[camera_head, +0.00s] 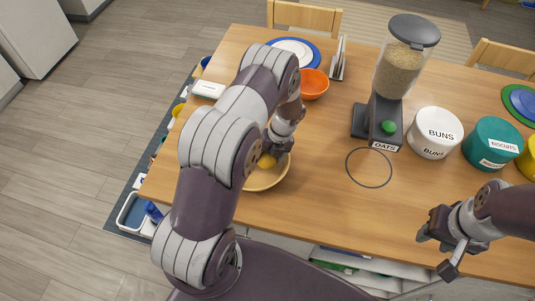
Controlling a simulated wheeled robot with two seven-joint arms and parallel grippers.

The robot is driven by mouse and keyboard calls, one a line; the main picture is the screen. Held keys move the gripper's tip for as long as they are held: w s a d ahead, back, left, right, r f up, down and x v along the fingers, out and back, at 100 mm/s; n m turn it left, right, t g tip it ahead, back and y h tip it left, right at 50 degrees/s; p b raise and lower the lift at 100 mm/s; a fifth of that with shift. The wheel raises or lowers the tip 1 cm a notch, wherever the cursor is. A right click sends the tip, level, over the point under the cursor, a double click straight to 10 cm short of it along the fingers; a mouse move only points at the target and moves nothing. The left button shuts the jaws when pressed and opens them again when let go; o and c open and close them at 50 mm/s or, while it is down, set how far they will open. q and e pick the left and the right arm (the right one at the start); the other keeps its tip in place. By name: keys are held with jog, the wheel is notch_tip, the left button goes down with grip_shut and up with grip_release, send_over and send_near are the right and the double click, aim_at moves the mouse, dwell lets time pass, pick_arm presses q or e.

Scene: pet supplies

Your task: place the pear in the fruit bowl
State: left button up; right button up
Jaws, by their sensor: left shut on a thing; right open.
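The wooden fruit bowl (272,181) stands near the table's front edge, partly hidden behind my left arm. My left gripper (271,151) is over the bowl and shut on the yellow pear (266,161), of which only a small part shows. The pear appears within the bowl's outline; I cannot tell whether it touches the bowl. My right gripper (437,245) is open and empty at the table's front right edge, well apart from the bowl.
An orange bowl (314,86) stands behind the fruit bowl. An oats dispenser (385,100) stands at centre back, with a dark ring (369,168) in front. A white BUNS canister (435,133) and a teal BISCUITS canister (491,144) stand right. The front centre table is clear.

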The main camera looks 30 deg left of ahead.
pick_arm(q)
jog(key=shift+d+f, duration=0.15)
jog(key=shift+f, duration=0.3)
jog(key=shift+w+d+f, duration=0.1)
jog(key=shift+d+f, duration=0.05)
jog(key=shift+f, duration=0.15)
jog(key=o, duration=0.9)
jog(key=shift+c, duration=0.2)
pick_arm(e)
jog(key=shift+d+r, duration=0.1)
jog(key=shift+d, duration=0.1)
